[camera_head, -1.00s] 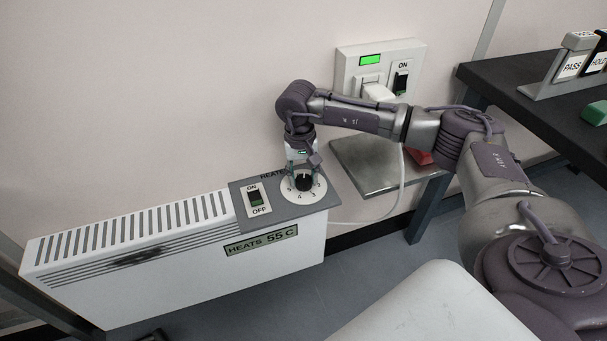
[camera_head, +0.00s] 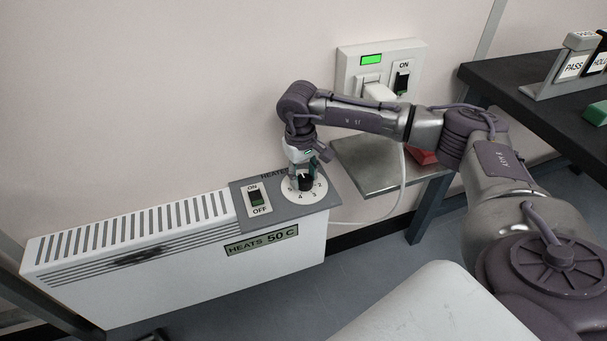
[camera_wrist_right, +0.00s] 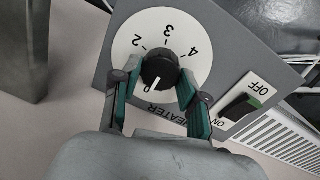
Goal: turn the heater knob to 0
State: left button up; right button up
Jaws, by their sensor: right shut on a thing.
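The heater knob (camera_head: 306,184) is black and sits on a white numbered dial (camera_head: 290,195) on the heater's grey top panel. My right gripper (camera_head: 303,178) reaches down onto it from above. In the right wrist view, its teal fingers stand on either side of the knob (camera_wrist_right: 161,68) and are shut on it. The knob's white mark is on its lower-left side, toward the HEATER lettering. The numerals 2, 3 and 4 show on the dial (camera_wrist_right: 150,33); part of the dial is hidden by the fingers. The heater display (camera_head: 262,240) reads HEATS 50 C. My left gripper is out of view.
An ON/OFF rocker switch (camera_head: 257,198) is beside the dial. A wall socket (camera_head: 345,70) with a green light and a plugged-in cord is behind my right arm. A metal shelf (camera_head: 365,178) and a dark table (camera_head: 520,125) stand to the right.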

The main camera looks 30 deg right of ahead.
aim_at(301, 179)
jog(key=o, duration=1.1)
jog(key=shift+o, duration=0.2)
jog(key=shift+r, duration=0.15)
notch_tip(301, 179, up, 12)
jog(key=shift+a, duration=0.3)
jog(key=shift+a+f, duration=0.1)
jog(key=shift+f, duration=0.1)
